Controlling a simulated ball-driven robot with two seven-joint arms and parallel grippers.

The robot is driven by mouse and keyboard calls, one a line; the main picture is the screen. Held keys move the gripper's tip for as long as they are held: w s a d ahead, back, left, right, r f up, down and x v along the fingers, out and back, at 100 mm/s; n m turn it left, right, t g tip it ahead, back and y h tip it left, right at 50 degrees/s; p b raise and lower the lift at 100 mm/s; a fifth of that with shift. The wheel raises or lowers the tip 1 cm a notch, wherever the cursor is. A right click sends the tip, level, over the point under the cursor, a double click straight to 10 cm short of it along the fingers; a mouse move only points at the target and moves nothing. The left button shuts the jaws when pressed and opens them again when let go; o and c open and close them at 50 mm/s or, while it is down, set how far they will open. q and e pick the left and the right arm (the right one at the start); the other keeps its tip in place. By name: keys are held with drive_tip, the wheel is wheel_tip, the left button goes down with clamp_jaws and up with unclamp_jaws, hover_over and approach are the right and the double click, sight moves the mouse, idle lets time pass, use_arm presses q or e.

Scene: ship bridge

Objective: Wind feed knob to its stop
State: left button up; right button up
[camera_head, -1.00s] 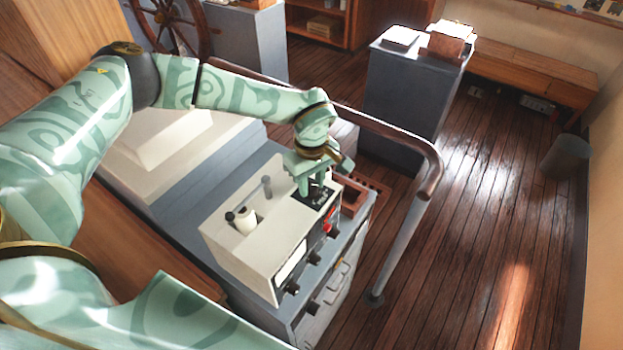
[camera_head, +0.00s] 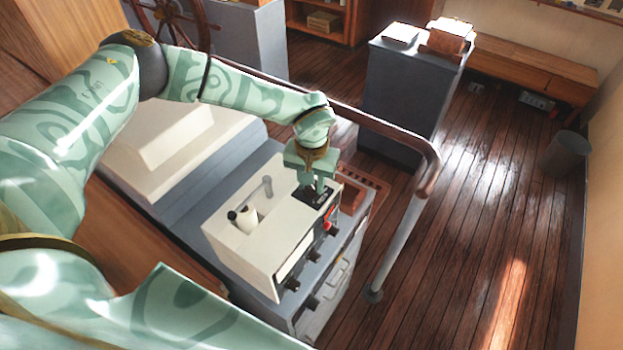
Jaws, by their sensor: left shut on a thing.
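A cream instrument box (camera_head: 250,254) stands on a grey cabinet. Its top carries a small black panel (camera_head: 305,197) at the far right end. My left gripper (camera_head: 315,192) points down over this panel, with its fingers at the panel's surface. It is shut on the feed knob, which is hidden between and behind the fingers. Several dark knobs (camera_head: 312,258) and a red part (camera_head: 331,214) sit along the box's right-hand face, clear of the gripper. My right gripper is not in view.
A wooden handrail (camera_head: 405,142) curves behind and right of the cabinet. The plank floor (camera_head: 470,235) at the right is clear.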

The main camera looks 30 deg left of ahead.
use_arm(q)
drive_tip(key=shift+w+r+m, duration=0.1)
drive_tip(key=shift+m, duration=1.2)
drive_tip(key=o, duration=1)
wheel_tip(320, 180, up, 16)
drive_tip(key=shift+r+b, duration=0.1)
drive_tip(key=shift+b, duration=1.15)
